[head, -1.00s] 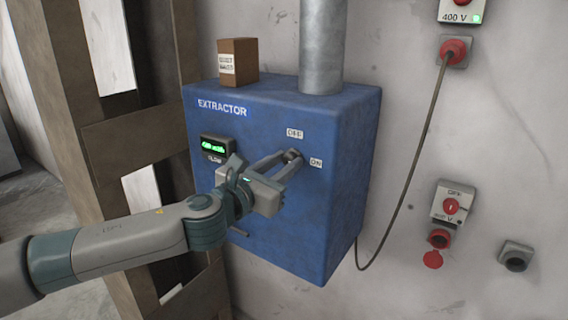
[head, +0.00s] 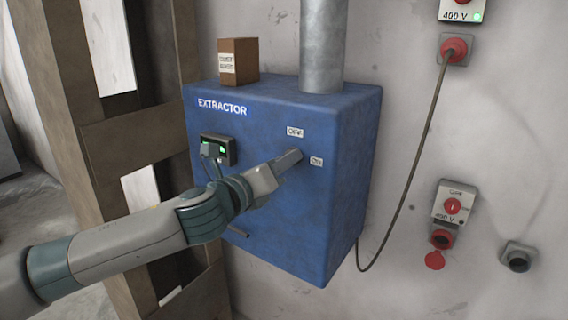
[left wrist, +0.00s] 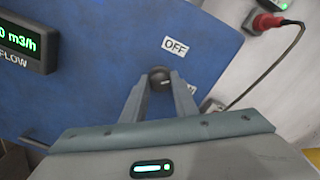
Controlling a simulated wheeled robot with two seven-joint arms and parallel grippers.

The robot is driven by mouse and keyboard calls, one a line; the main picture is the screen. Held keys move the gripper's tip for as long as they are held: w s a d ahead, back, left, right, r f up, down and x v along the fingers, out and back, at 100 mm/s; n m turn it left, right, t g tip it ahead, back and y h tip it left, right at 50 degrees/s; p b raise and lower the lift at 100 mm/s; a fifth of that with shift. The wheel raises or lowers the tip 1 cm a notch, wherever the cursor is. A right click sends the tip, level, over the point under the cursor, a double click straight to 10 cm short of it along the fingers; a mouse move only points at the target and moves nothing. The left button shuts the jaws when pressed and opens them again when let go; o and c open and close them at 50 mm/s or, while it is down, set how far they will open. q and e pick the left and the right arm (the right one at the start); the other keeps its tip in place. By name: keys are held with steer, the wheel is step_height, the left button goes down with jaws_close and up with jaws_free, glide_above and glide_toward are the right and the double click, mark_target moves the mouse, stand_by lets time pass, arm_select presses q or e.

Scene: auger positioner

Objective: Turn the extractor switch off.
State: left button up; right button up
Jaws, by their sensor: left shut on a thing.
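The blue extractor box (head: 300,225) hangs on the wall, with an OFF label (head: 295,132) and an ON label (head: 316,161) on its front. My left gripper (head: 292,155) reaches the switch place beside these labels and hides the switch in the head view. In the left wrist view the switch (left wrist: 159,72) is a small dark round knob between the fingertips of my left gripper (left wrist: 160,82), which is shut on it. The OFF label (left wrist: 175,46) is just above and right of it there; the ON label is mostly hidden behind a finger. I cannot tell which way the switch points.
A flow display (head: 218,150) with green light is on the box, partly covered by my arm. A small brown carton (head: 238,62) and a metal duct (head: 322,50) stand on top.

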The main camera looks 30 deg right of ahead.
arm_select(q)
steer(key=shift+w+n, duration=0.15)
steer(key=shift+n, duration=4.55)
steer(key=o, duration=1.1)
steer(key=shift+c, duration=0.2)
steer(key=shift+a, duration=0.15)
steer(key=b+v, duration=0.6)
steer(key=v, duration=1.1)
steer(key=shift+a+b, duration=0.2)
steer(key=shift+b, duration=0.2)
steer(key=shift+w, duration=0.15)
